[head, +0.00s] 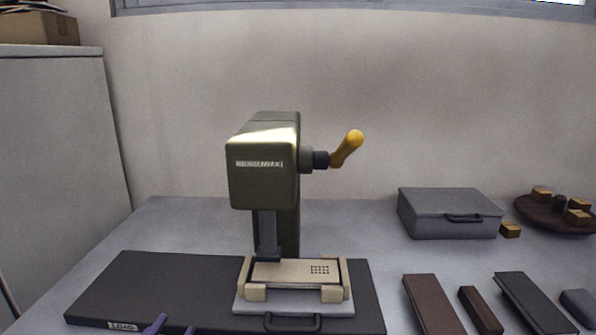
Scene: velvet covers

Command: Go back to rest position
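Two purple fingertips of my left gripper (172,329) just show at the bottom edge, left of centre. They stand apart with nothing visible between them, over or in front of the dark mat (160,280) near its "LOAD" label (123,326). The rest of this gripper is cut off by the frame. My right gripper is out of view. A cream plate with a dotted patch (300,273) lies in the press's pale sliding tray (291,305), which has a dark front handle.
A grey lidded case (450,213) stands at the back right, beside a round brown tray (545,221) with small wooden blocks. Dark and brown flat covers (432,304) lie at the front right. A grey cabinet (65,150) stands at the left. The table's back left is clear.

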